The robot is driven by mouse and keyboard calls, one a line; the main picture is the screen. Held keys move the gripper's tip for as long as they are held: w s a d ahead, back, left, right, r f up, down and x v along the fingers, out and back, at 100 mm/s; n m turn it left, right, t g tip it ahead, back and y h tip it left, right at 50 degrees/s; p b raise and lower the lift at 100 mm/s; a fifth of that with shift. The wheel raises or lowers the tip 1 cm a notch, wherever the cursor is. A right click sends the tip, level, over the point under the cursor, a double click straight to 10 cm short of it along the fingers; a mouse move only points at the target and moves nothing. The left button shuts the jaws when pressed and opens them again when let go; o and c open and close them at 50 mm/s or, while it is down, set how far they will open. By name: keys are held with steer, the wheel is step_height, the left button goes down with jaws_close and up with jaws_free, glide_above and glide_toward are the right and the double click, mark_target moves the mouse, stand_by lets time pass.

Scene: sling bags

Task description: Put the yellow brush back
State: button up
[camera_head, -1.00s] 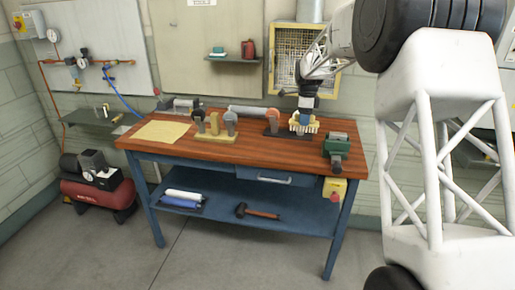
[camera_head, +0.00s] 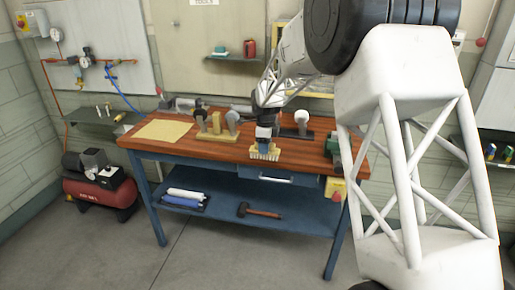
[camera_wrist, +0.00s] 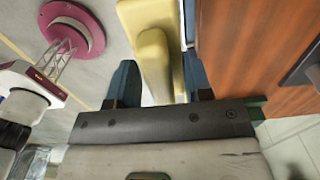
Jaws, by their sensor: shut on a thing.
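The yellow brush (camera_head: 264,152) is a pale block with bristles pointing down, near the front edge of the wooden bench top. My gripper (camera_head: 265,137) is shut on it from above. In the wrist view the yellow brush (camera_wrist: 153,50) sits between the two dark blue fingers of my gripper (camera_wrist: 158,85). I cannot tell whether the bristles touch the bench or hang just clear of it.
A tan wooden stand (camera_head: 217,136) with upright parts is left of the brush. A dark stand with a grey rounded piece (camera_head: 301,118) is to the right, behind. A green vise (camera_head: 333,146) is at the right end. A yellow sheet (camera_head: 162,130) lies left on the workbench (camera_head: 230,152).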

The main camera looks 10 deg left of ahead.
steer(key=shift+w+a+f, duration=0.2)
steer(key=shift+w+a, duration=0.75)
steer(key=shift+w, duration=1.4)
steer(key=shift+w+a+f, duration=0.25)
steer(key=shift+w+a, duration=0.75)
steer(key=shift+w, duration=1.4)
steer(key=shift+w+a+f, duration=0.2)
steer(key=shift+w+a, duration=0.75)
steer(key=shift+w, duration=1.4)
steer(key=shift+w+a, duration=0.1)
steer(key=shift+w, duration=0.05)
steer(key=shift+w+f, duration=0.15)
steer(key=shift+f, duration=1.65)
steer(key=shift+f, duration=0.15)
steer(key=o, duration=1)
